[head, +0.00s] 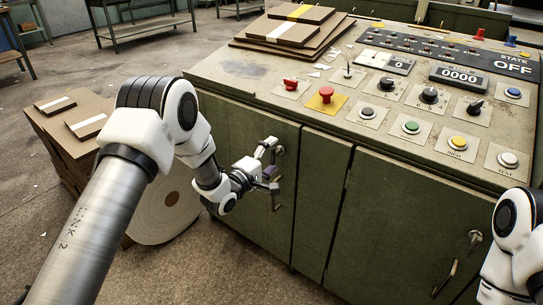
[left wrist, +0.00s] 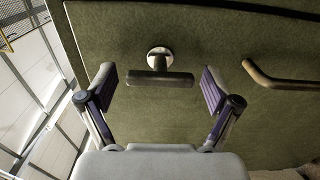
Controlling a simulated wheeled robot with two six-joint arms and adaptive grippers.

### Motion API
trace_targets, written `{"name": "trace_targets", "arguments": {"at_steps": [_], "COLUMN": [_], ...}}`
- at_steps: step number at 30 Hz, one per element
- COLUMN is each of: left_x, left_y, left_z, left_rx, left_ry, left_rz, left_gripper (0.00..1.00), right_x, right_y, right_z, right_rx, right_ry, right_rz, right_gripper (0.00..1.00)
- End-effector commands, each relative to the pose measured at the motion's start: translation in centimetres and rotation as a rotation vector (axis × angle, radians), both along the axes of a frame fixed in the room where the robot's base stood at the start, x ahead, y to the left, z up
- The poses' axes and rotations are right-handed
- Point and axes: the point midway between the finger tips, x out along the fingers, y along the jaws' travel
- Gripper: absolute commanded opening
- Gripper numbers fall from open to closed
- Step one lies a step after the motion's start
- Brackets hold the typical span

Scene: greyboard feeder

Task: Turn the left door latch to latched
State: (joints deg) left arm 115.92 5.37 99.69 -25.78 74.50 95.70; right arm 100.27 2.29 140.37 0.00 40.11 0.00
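The left door (head: 245,140) of the green cabinet is closed. Its latch (left wrist: 160,78) is a dark bar on a round pale base in the left wrist view. The bar lies level across that picture, roughly in line with the door handle beside it. My left gripper (left wrist: 158,74) is open, with one purple-padded finger on each side of the latch bar and a clear gap at both ends. In the head view the left gripper (head: 265,166) is close to the door, and it partly hides the latch (head: 280,150). My right gripper is out of view.
The left door's handle (head: 276,195) is just below the latch; it also shows in the left wrist view (left wrist: 285,78). The right door has its own latch (head: 474,238) and handle (head: 445,280). A roll (head: 165,213) and stacked brown board (head: 70,125) stand left of the cabinet.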

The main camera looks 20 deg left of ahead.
Motion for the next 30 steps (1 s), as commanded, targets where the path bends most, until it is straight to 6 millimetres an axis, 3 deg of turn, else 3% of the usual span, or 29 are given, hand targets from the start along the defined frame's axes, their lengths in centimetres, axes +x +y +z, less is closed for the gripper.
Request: {"name": "trace_targets", "arguments": {"at_steps": [8, 11, 21, 25, 30], "left_x": [-0.5, -1.8, -9.5, -11.0, -11.3], "left_y": [0.2, 0.7, 3.6, 4.0, 4.1], "left_z": [-0.1, -0.1, -0.1, -0.1, 0.0], "left_rx": [0.001, -0.001, -0.003, 0.0, 0.0], "left_ry": [0.003, 0.004, 0.003, 0.002, 0.0], "left_rz": [0.001, 0.001, 0.003, 0.001, -0.001], "left_gripper": [0.9, 0.9, 0.9, 0.9, 0.9], "right_x": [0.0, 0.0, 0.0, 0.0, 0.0], "right_y": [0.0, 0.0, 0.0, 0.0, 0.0], "right_z": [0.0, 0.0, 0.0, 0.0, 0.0], "right_rx": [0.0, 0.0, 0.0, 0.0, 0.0], "right_ry": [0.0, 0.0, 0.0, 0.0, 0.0], "right_rz": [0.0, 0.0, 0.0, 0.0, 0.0], "right_gripper": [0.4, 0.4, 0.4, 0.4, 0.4]}}
